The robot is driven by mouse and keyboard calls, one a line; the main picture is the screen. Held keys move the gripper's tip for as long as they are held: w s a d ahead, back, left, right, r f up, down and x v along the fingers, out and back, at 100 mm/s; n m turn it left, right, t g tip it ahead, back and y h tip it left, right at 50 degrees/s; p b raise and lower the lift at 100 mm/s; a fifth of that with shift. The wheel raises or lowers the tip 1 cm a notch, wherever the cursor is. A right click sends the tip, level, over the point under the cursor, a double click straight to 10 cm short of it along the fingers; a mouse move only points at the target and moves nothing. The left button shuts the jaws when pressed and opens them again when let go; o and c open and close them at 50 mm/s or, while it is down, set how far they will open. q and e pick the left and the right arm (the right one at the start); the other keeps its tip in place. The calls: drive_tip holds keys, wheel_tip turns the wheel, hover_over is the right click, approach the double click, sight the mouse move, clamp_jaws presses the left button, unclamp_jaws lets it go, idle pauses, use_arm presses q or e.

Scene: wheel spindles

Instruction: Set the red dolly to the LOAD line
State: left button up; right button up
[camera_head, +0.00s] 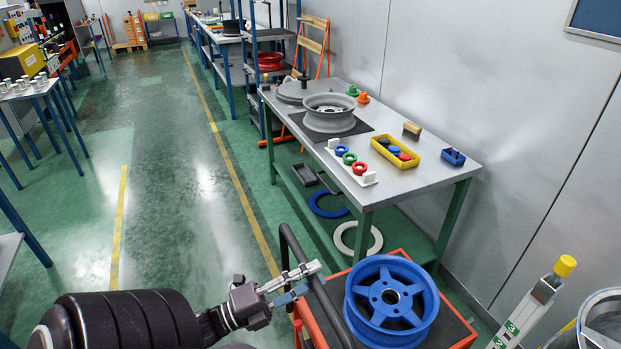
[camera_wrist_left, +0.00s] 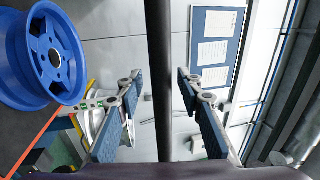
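The red dolly (camera_head: 311,322) stands on the floor at the bottom of the head view, its lower part cut off. A blue wheel (camera_head: 391,302) lies on its dark top. Its black push handle (camera_head: 291,243) rises at the left side. My left gripper (camera_head: 313,279) is at this handle. In the left wrist view the dark handle bar (camera_wrist_left: 157,40) runs between the two fingers of the left gripper (camera_wrist_left: 160,82), with gaps on both sides. The fingers are open and hold nothing. My right gripper is not in view. I cannot make out a LOAD marking.
A workbench (camera_head: 437,178) with a grey wheel (camera_head: 330,112) stands beyond the dolly. Blue and white rings lie beneath it. A yellow-capped post (camera_head: 538,300) stands right of the dolly. Yellow floor lines (camera_head: 231,173) edge a clear green aisle on the left.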

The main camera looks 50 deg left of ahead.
use_arm(q)
drive_tip(key=v, duration=1.2)
idle(0.3)
